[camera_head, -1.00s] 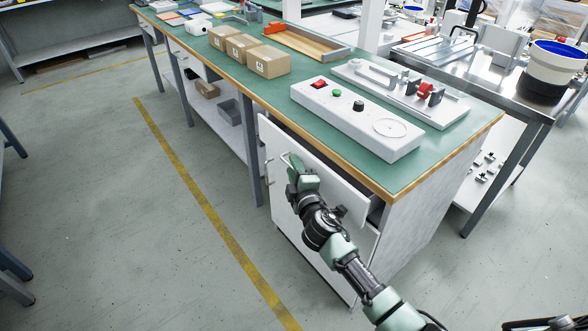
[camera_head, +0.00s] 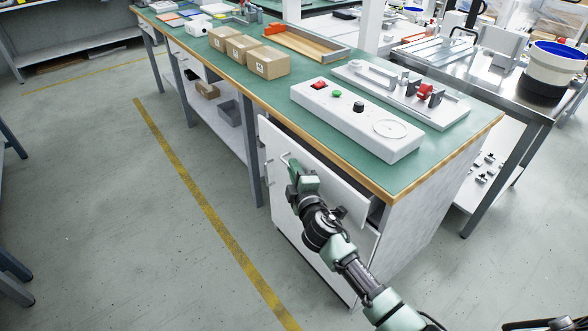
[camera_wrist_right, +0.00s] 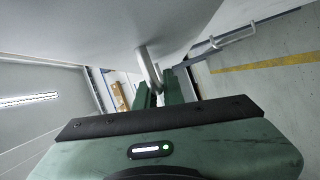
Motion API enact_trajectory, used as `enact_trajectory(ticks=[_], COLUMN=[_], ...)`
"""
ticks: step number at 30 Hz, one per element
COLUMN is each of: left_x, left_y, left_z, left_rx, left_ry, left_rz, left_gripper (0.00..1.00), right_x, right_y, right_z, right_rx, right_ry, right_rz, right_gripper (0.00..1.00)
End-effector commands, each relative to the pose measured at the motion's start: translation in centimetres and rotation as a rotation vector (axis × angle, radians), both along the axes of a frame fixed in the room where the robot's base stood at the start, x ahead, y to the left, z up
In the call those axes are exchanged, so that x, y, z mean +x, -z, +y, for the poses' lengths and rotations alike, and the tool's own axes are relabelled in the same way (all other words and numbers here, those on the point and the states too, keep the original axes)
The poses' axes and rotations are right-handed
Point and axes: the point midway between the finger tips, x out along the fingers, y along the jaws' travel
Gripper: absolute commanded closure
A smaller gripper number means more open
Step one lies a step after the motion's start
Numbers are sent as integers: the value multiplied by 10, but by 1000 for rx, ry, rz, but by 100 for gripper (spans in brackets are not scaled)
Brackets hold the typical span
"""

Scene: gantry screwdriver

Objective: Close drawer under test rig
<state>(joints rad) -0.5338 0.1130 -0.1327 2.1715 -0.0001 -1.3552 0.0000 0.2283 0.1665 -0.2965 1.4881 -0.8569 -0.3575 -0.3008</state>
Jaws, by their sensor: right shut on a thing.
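The drawer (camera_head: 328,178) has a white front and stands partly out of the white cabinet, with a dark gap behind its top edge. The test rig, a white box (camera_head: 350,122) with red and green buttons, a black knob and a round dial, sits on the green bench top above it. My right gripper (camera_head: 290,165) is at the drawer's bar handle (camera_head: 285,157), near the left end of the front. In the right wrist view, the handle (camera_wrist_right: 148,65) runs down between the fingers, which are shut on it. My left gripper is not in view.
A white fixture (camera_head: 440,108) with a red clamp stands behind the box. Several cardboard boxes (camera_head: 268,62) and a wooden tray (camera_head: 305,45) are farther along the bench (camera_head: 250,92). A lower cabinet door is below the drawer. The floor to the left is clear.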

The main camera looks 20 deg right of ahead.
Motion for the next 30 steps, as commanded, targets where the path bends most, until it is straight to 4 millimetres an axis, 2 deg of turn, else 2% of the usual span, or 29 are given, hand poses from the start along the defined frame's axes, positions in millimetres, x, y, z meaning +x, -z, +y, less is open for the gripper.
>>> enact_trajectory(ticks=[24,26,30], left_x=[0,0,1], left_y=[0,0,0], left_z=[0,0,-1], left_rx=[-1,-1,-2], left_ry=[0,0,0], left_rz=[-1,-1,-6], left_gripper=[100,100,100], right_x=[0,1,8], right_y=[2,2,2], right_z=[-1,-4,-23], right_rx=[0,-2,-4], right_ry=[0,1,3], right_rz=[4,4,5], right_gripper=[100,100,100])
